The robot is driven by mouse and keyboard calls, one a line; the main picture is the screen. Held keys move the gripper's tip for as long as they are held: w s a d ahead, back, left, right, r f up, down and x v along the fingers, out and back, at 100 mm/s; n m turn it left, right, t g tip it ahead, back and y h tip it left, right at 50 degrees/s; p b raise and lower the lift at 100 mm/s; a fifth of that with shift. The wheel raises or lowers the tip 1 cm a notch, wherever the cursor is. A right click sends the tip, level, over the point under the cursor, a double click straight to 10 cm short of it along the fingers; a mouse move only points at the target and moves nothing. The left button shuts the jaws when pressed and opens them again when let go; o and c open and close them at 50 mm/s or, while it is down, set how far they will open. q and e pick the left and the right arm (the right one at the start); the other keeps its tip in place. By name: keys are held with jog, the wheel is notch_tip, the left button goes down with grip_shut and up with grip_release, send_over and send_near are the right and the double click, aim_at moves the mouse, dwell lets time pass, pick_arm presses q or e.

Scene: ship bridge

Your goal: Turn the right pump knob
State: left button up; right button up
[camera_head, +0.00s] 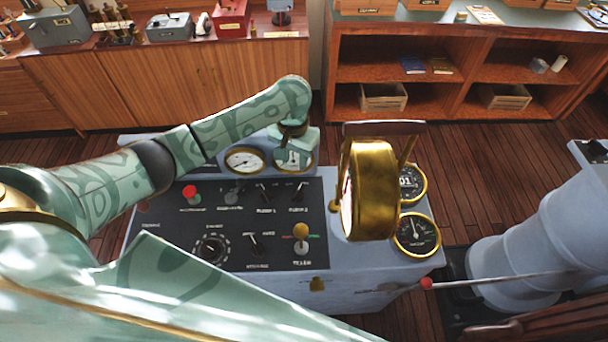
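The dark control panel (228,222) lies on top of a light grey console (345,262). Two small black knobs, a left one (264,191) and a right one (299,192), sit side by side in its upper right part. My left arm reaches over the panel's far edge. My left gripper (292,131) hangs down in front of a round gauge, beyond the right knob and apart from it. Its fingers are too small and hidden to judge. My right gripper is out of view.
The panel also holds a red button (189,191), a round dial (211,249), a small switch (256,243) and a yellow-topped lever (301,232). A large brass instrument (374,190) stands right of the panel, near two brass gauges (416,233). Wooden cabinets line the back.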

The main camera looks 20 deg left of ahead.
pick_arm(q)
jog(key=w+f, duration=0.1)
jog(key=b, duration=0.3)
send_over(296, 192)
notch_tip(296, 192, down, 6)
notch_tip(296, 192, down, 8)
jog(key=b, duration=0.3)
jog(key=shift+f, duration=0.15)
jog(key=shift+f+b, duration=0.3)
jog(key=shift+f, duration=0.15)
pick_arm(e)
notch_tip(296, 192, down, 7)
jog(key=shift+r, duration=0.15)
pick_arm(q)
grip_shut()
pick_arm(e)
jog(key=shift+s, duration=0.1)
